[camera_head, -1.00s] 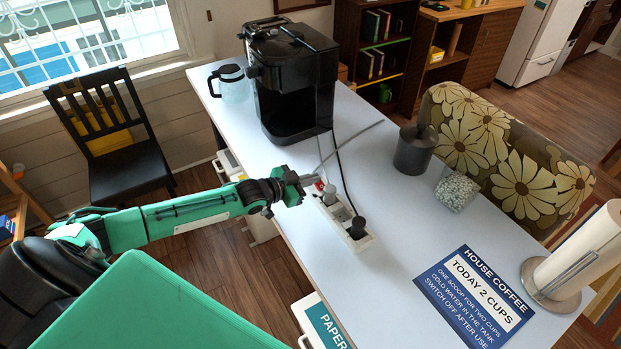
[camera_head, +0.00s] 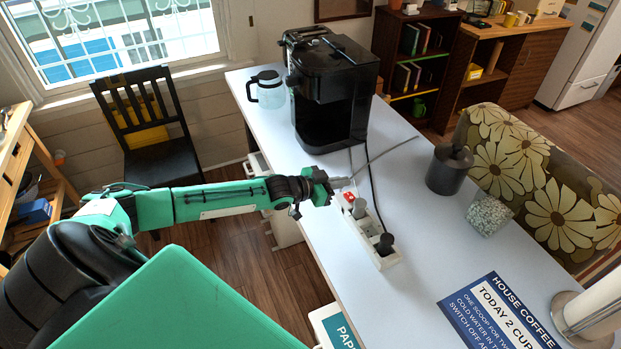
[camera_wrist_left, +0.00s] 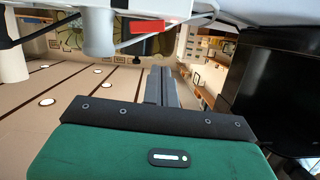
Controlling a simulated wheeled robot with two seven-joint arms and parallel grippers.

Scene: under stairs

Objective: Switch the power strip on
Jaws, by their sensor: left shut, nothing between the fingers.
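The white power strip (camera_head: 372,233) lies near the left edge of the white table. Its red switch (camera_head: 349,197) is at its far end and also shows red in the left wrist view (camera_wrist_left: 147,26). A grey plug (camera_head: 359,208) sits beside the switch, and a black plug (camera_head: 385,244) sits at the near end. My left gripper (camera_head: 344,182) is shut and empty, just beyond the switch end of the strip. In the left wrist view its closed fingers (camera_wrist_left: 161,86) are apart from the switch. Whether the switch is on or off cannot be told. My right gripper is out of view.
A black coffee maker (camera_head: 333,95) stands behind the strip, with cables running between. A glass jug (camera_head: 268,90) is at its left. A dark canister (camera_head: 449,169), a speckled pot (camera_head: 489,216) and a blue sign (camera_head: 500,315) stand or lie to the right. The table middle is clear.

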